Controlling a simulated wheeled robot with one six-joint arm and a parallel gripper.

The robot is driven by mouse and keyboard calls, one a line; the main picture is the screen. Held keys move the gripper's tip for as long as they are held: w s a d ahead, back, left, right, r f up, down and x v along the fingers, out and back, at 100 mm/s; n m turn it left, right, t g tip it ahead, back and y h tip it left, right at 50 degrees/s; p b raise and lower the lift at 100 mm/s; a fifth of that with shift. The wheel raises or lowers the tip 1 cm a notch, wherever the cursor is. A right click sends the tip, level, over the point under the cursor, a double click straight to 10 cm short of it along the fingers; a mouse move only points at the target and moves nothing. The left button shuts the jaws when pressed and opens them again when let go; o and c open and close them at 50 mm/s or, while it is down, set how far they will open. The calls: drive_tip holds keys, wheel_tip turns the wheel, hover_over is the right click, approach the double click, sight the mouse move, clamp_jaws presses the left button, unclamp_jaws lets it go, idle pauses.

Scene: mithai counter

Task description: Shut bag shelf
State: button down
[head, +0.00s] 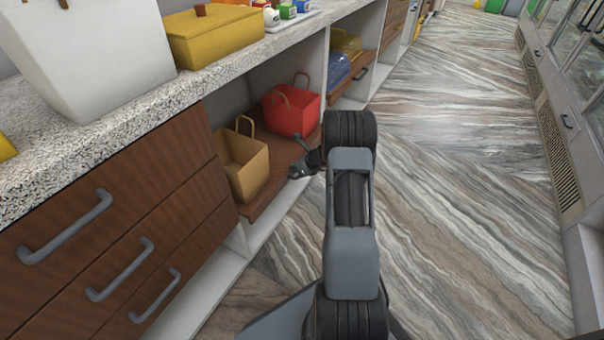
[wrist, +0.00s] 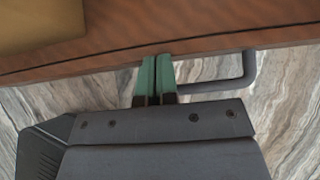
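The bag shelf (head: 268,205) is a brown wooden pull-out board under the counter, standing out past the white cabinet frame. A tan bag (head: 243,165) and a red bag (head: 292,108) stand upright on it. In the head view my gripper (head: 299,170) is at the shelf's front edge, partly hidden by my arm. In the wrist view my gripper (wrist: 155,76) has its green fingers together, with their tips at the wooden shelf front (wrist: 90,60). The grey handle (wrist: 247,72) extends right of the fingers; I cannot tell whether they touch it.
Closed drawers with grey handles (head: 120,270) are at the left. Another pull-out shelf (head: 352,75) with blue and yellow bags is farther along. A yellow box (head: 215,38) stands on the counter. The marbled floor (head: 455,190) is open to the right, up to a glass-fronted cabinet (head: 565,115).

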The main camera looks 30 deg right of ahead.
sight(280, 165)
drive_tip(key=w+a, duration=0.1)
drive_tip(key=w, duration=0.1)
drive_tip(key=w+a, duration=0.1)
drive_tip(key=shift+w, duration=0.35)
drive_tip(key=shift+w+a, duration=0.1)
drive_tip(key=shift+a+r, duration=0.1)
